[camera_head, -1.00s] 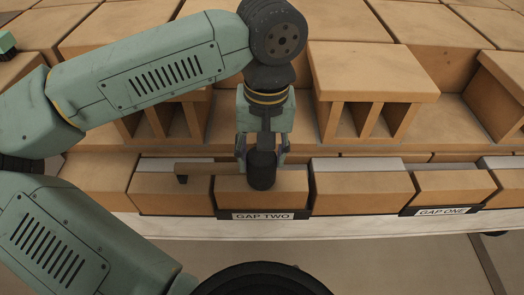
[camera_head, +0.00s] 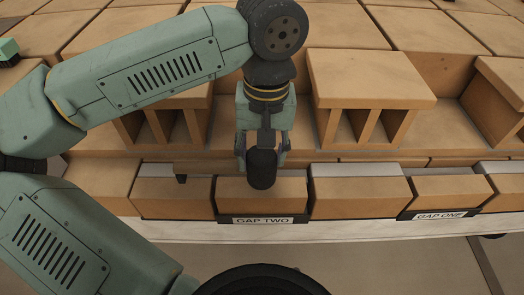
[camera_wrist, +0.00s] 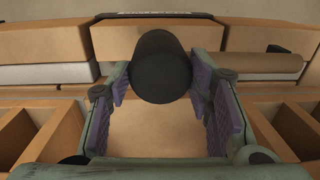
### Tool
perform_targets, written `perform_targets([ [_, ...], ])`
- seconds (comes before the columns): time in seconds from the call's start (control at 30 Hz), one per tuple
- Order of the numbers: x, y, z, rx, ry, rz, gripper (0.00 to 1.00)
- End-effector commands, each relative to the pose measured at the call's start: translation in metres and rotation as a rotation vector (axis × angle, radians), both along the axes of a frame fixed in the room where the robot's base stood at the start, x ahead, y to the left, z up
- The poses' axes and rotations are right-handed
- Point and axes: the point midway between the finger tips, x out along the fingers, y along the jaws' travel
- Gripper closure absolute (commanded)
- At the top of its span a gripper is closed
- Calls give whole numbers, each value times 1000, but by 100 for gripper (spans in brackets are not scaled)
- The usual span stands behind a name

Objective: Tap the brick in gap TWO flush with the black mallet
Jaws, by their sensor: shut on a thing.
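The black mallet's head (camera_head: 262,169) sits between the fingers of my gripper (camera_head: 262,150), which is shut on the mallet. Its brown handle (camera_head: 207,168) sticks out to the left in the head view, above the neighbouring brick. The brick in gap TWO (camera_head: 235,195) is orange-tan and lies below the mallet head, behind the GAP TWO label (camera_head: 262,220). I cannot tell whether head and brick touch, or whether the brick is flush. In the wrist view, the mallet head (camera_wrist: 158,66) hides part of the brick row.
Neighbouring bricks (camera_head: 172,195) and (camera_head: 358,196) flank gap TWO, with grey mortar (camera_head: 355,169) on top. A GAP ONE label (camera_head: 440,215) stands to the right. Hollow bricks (camera_head: 370,85) stand behind my gripper. The floor in front is clear.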

Motion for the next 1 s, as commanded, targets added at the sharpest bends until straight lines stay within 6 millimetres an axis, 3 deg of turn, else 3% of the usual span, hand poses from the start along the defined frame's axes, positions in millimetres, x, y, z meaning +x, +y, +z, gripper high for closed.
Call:
perform_targets([
  [0.53,0,0,-1,0,-1,0,80],
  [1.0,0,0,-28,0,-1,0,80],
])
